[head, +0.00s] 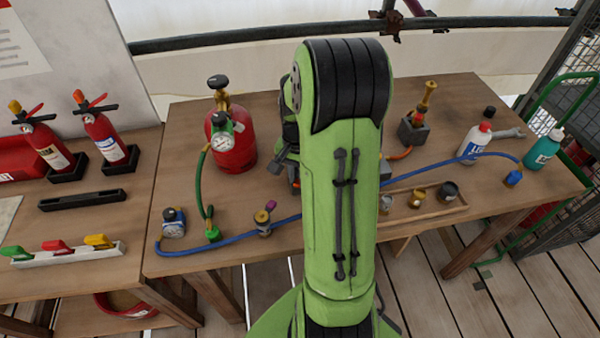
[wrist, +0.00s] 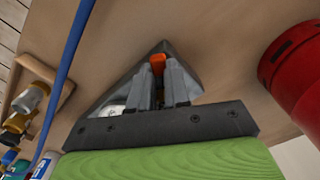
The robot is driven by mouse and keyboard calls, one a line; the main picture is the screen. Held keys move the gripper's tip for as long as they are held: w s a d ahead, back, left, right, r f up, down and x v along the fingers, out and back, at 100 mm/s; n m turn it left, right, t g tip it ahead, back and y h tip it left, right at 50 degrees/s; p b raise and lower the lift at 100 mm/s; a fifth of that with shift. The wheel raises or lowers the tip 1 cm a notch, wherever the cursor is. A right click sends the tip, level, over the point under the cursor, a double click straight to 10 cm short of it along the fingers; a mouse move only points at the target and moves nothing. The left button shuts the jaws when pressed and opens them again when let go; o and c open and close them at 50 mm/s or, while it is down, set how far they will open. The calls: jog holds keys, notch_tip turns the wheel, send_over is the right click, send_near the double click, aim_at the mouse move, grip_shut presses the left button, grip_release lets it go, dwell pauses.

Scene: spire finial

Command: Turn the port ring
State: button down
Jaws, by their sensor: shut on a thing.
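In the wrist view my gripper (wrist: 158,75) is shut, its two grey fingers close together on a small orange tab (wrist: 157,62). The tab stands out between the fingertips, in front of a grey metal piece with sloping faces (wrist: 183,62) above the wooden table. I cannot make out a whole ring there; the fingers and gripper body hide most of it. In the head view my green arm covers the gripper and the middle of the table.
A red gas cylinder (head: 234,150) with a gauge stands left of my arm; it also shows close at right in the wrist view (wrist: 300,75). A blue hose (head: 440,166) crosses the table. A wooden tray with small pots (head: 450,212) lies right. Bottles (head: 475,142) stand farther right.

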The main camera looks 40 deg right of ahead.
jog(key=m, duration=0.1)
jog(key=w+m, duration=0.1)
jog(key=m, duration=0.1)
jog(key=shift+w+a+p, duration=0.1)
jog(key=shift+a+p, duration=0.05)
jog(key=shift+p, duration=0.2)
jog(key=m, duration=0.1)
jog(key=w+m, duration=0.1)
jog(key=m, duration=0.1)
jog(key=shift+p, duration=0.3)
jog(key=m, duration=0.1)
jog(key=w+m, duration=0.1)
jog(key=m, duration=0.1)
jog(key=shift+m+p, duration=0.3)
jog(key=shift+p, duration=0.1)
jog(key=shift+w+d+m+p, duration=0.15)
jog(key=shift+w+d+m, duration=0.1)
jog(key=shift+m, duration=0.65)
jog(key=shift+w+d+m+p, duration=0.15)
jog(key=shift+w+d+m, duration=0.1)
jog(key=shift+m, duration=0.65)
jog(key=c, duration=1.1)
grip_release()
jog(key=shift+r, duration=0.1)
